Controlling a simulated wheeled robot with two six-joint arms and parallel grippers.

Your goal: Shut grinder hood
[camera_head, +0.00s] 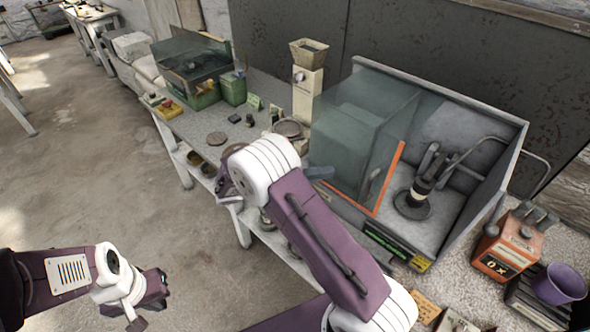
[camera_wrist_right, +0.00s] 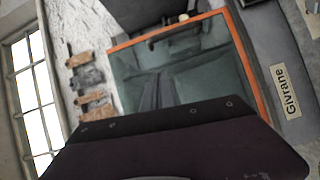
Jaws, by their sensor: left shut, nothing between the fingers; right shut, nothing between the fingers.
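The grinder hood (camera_head: 352,135) is a clear greenish cover with an orange edge. It stands over the left half of a grey open-topped case (camera_head: 486,185), leaving the right half uncovered. A black grinder (camera_head: 420,188) on a round base stands in that uncovered half. In the right wrist view the hood's orange-framed pane (camera_wrist_right: 200,70) fills the middle. My right gripper (camera_head: 322,172) is shut and empty, by the hood's left side; contact cannot be told. Its dark fingers (camera_wrist_right: 160,85) show against the pane. My left gripper (camera_head: 137,322) is shut and empty, low at left, far from the case.
A beige hopper machine (camera_head: 307,80) stands left of the case. A green clear-sided box (camera_head: 195,75) is further left on the bench. An orange device (camera_head: 515,245) and a purple cup (camera_head: 560,284) stand at right.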

